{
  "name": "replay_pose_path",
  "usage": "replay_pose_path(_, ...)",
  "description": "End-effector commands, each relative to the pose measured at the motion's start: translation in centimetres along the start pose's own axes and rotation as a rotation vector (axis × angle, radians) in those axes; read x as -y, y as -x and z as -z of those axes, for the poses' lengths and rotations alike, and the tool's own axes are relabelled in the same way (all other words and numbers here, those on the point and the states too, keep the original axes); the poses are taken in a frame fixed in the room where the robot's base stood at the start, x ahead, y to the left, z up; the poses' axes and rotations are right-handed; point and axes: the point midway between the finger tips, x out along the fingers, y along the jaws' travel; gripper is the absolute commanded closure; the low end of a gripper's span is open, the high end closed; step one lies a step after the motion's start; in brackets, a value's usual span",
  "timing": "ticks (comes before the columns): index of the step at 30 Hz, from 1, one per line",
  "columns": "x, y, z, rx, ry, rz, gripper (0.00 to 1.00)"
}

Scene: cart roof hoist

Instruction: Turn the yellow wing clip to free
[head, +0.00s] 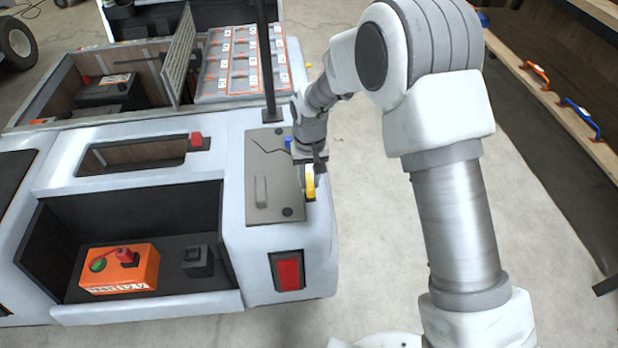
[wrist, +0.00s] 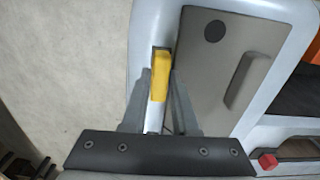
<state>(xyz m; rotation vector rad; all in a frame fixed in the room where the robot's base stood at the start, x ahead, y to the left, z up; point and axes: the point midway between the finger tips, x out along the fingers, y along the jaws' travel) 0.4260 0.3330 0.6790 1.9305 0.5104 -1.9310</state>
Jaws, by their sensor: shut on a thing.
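The yellow wing clip (head: 310,184) sits at the right edge of a grey panel (head: 259,214) on the white cart's corner. In the wrist view the yellow wing clip (wrist: 160,75) stands between my two fingers, lengthwise along them, at the panel's edge. My gripper (head: 312,172) is shut on the clip from above in the head view; my gripper's fingers (wrist: 160,92) also show in the wrist view. The grey panel (wrist: 203,75) has a raised handle bar and a dark round spot. The clip's base is partly hidden by the fingers.
A dark post (head: 267,60) rises from the cart close to my arm. A blue piece (head: 288,142) lies near the panel's far right edge. An orange box (head: 118,268) sits in the open front bay. The floor right of the cart is clear.

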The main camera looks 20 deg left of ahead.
Motion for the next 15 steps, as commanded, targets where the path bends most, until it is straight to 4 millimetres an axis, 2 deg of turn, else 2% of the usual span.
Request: replay_pose_path(15,0.00,0.06,0.08,-0.003,-0.032,0.001,1.00)
